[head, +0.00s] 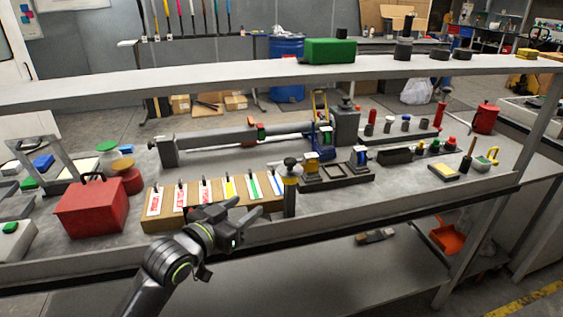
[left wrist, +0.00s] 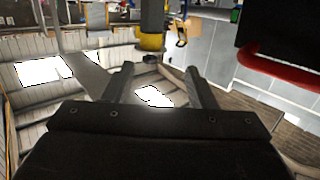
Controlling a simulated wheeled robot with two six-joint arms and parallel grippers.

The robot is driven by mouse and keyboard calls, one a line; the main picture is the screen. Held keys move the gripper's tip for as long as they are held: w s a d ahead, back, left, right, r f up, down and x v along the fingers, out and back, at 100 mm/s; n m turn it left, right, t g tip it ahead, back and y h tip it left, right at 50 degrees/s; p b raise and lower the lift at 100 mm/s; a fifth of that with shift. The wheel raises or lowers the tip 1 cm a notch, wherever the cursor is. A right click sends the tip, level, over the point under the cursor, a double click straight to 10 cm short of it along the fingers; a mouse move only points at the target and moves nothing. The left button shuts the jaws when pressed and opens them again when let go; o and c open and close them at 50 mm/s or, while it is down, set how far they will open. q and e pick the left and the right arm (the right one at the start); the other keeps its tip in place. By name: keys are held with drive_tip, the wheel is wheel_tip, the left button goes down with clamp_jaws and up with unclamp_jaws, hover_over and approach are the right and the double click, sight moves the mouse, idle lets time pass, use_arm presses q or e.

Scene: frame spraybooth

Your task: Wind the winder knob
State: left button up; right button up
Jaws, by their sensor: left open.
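A short post with a yellow collar (head: 290,182) and a dark round knob (head: 290,162) on top stands near the bench's front edge, right of the label board. I take this to be the winder knob. My left gripper (head: 250,207) is open and empty, left of the post and apart from it. The left wrist view looks upside down. There the dark knob (left wrist: 151,58) hangs below the yellow collar, just beyond the gap between my open fingers (left wrist: 160,70). A second dark knob (head: 346,102) tops a grey block farther back. My right gripper is out of view.
The label board (head: 160,223) with coloured strips lies left of the post. A dark tray (head: 335,179) with small blocks is behind right. A grey shelf (head: 200,83) crosses above the bench.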

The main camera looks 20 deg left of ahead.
sight(287, 163)
use_arm(q)
drive_tip(key=shift+t+h, duration=0.5)
drive_tip(key=r+x, duration=0.1)
drive_tip(key=x, duration=0.5)
drive_tip(key=r+p+x, duration=0.1)
drive_tip(key=x, duration=0.4)
drive_tip(key=d+r+x, duration=0.1)
drive_tip(key=x, duration=0.5)
drive_tip(key=shift+w+r+p, duration=0.15)
drive_tip(key=shift+r+p, duration=0.25)
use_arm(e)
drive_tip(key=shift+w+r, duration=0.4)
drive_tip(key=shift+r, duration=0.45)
use_arm(q)
drive_tip(key=shift+c, duration=0.4)
